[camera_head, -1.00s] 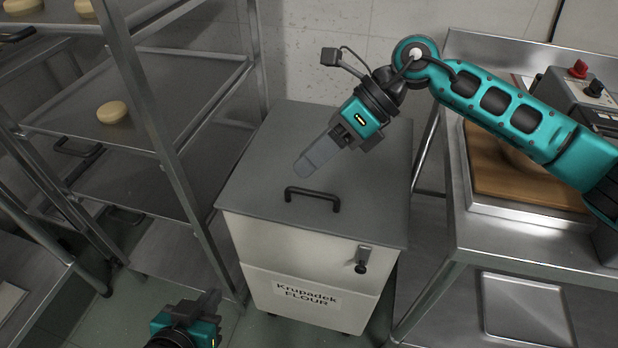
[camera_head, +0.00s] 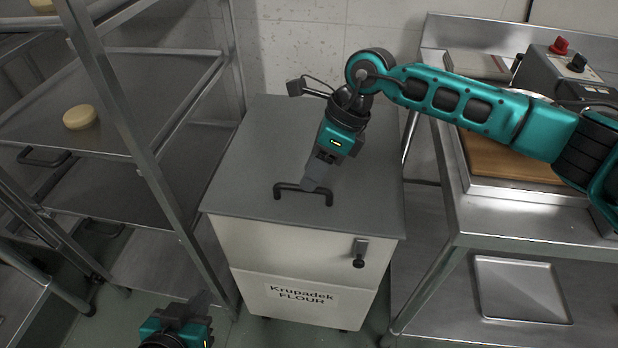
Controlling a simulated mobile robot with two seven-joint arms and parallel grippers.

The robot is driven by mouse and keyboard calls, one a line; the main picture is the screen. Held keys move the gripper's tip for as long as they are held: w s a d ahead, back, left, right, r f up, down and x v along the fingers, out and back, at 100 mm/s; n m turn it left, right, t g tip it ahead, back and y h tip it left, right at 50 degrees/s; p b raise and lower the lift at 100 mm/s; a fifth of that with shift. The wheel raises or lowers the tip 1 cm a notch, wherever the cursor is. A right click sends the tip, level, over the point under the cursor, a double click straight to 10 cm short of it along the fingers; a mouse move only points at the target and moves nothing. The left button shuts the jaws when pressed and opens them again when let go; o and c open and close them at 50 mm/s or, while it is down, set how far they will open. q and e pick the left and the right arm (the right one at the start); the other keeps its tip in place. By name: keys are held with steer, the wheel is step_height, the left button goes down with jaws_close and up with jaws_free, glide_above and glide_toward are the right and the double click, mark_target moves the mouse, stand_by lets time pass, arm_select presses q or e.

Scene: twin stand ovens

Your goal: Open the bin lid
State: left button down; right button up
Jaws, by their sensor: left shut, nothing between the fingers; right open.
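The flour bin (camera_head: 285,255) is a white box labelled "Krupadek FLOUR". Its flat grey lid (camera_head: 255,150) is closed. A dark bar handle (camera_head: 282,191) stands near the front edge of the lid. My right gripper (camera_head: 314,184) reaches in from the right, and its fingertips point down at the middle of the handle bar, overlapping it in the view. Whether they touch the bar I cannot tell. My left gripper (camera_head: 198,304) is low at the bottom edge, in front of the bin's lower left, away from the lid.
A metal rack with a tray (camera_head: 100,110) holding a dough ball (camera_head: 80,117) stands left of the bin. A steel table (camera_head: 500,232) with a wooden board (camera_head: 500,160) stands close on the right. A latch (camera_head: 359,254) sits on the bin's front.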

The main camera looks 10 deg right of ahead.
steer(key=shift+x, duration=1.1)
jaws_close()
